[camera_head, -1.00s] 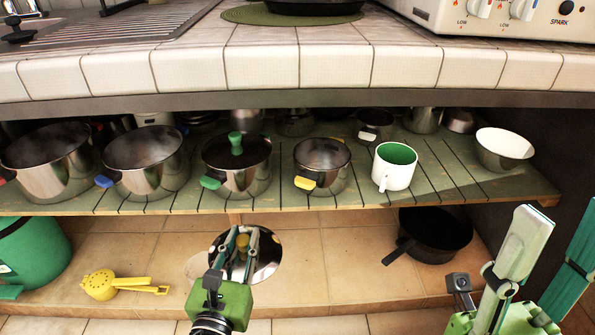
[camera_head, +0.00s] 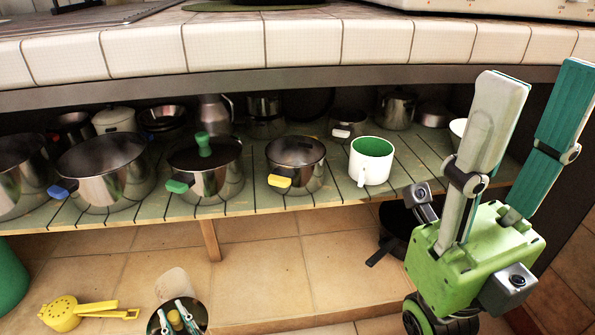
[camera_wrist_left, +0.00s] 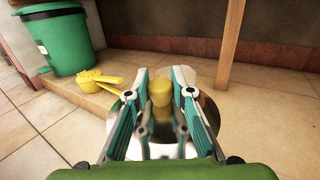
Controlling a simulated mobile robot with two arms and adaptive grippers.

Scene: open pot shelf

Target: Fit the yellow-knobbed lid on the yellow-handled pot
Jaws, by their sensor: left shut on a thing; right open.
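The lid (camera_head: 201,312) is a shiny steel disc with a yellow knob (camera_head: 174,317), at the bottom edge of the head view. My left gripper (camera_head: 178,310) is shut on the knob, above the floor step; I cannot tell whether the lid's rim touches it. In the left wrist view the knob (camera_wrist_left: 160,92) is between the fingers, which hide part of the lid (camera_wrist_left: 209,112). The yellow-handled pot (camera_head: 297,176) stands upright and uncovered on the shelf, its yellow handle (camera_head: 279,181) facing front. My right gripper (camera_head: 540,90) is open and empty, close to the camera at right.
On the slatted shelf (camera_head: 240,205), a green-handled pot (camera_head: 215,185) with a green-knobbed lid stands left of the pot, and a white mug (camera_head: 371,165) right. The tiled counter edge (camera_head: 300,45) overhangs. A yellow press (camera_head: 62,313) and a dark pan (camera_head: 392,225) lie below.

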